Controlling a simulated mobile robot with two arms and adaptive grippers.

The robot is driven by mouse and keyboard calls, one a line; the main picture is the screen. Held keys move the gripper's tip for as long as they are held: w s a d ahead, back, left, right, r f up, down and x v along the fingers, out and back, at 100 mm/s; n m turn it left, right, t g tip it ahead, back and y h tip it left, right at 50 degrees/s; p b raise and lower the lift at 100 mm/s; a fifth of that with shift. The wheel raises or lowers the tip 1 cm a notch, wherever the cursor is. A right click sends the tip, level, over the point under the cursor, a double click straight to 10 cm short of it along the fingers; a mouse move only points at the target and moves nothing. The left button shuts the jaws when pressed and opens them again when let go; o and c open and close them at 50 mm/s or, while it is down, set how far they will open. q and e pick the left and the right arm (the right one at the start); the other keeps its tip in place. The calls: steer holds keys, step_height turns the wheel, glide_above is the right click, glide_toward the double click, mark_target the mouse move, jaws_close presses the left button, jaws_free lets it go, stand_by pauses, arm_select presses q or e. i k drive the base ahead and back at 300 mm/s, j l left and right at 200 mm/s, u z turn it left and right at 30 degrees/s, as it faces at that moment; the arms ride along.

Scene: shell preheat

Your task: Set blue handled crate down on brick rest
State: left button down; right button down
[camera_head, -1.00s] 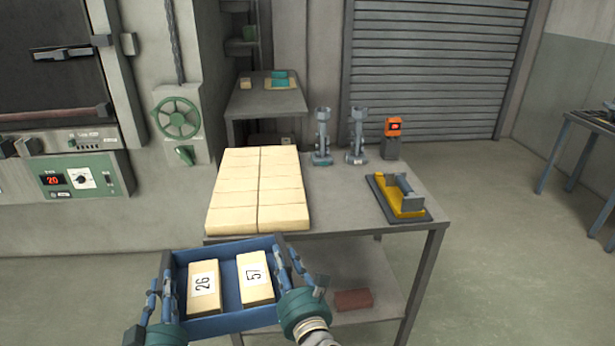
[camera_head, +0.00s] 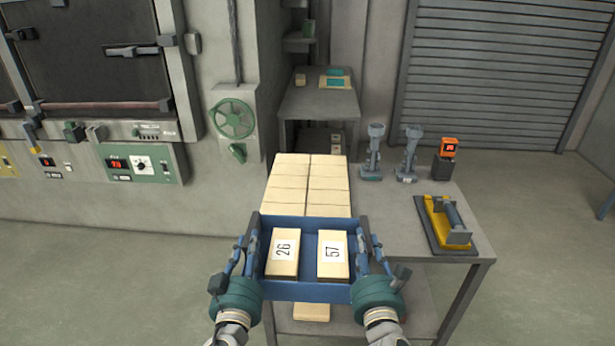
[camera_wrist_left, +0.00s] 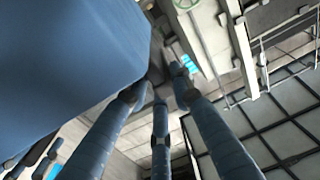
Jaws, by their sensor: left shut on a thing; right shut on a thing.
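The blue handled crate (camera_head: 308,291) is roughly level in the head view and carries two pale bricks, marked 26 (camera_head: 283,252) and 57 (camera_head: 332,253). My left gripper (camera_head: 246,252) is shut on its left side, and my right gripper (camera_head: 372,254) is shut on its right side. The brick rest (camera_head: 309,185), a bed of pale bricks in two columns, lies on the table behind the crate in the picture. The crate hides its near part. I cannot tell whether they touch. The crate's blue wall (camera_wrist_left: 70,50) fills the upper left of the left wrist view.
On the grey table (camera_head: 391,215), two grey stands (camera_head: 373,152), an orange display device (camera_head: 449,150) and a yellow tool on a dark plate (camera_head: 445,222) stand to the right. The oven (camera_head: 95,60) and green handwheel (camera_head: 233,117) are at the left.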

mark_target(306, 190)
steer(key=i, duration=1.3)
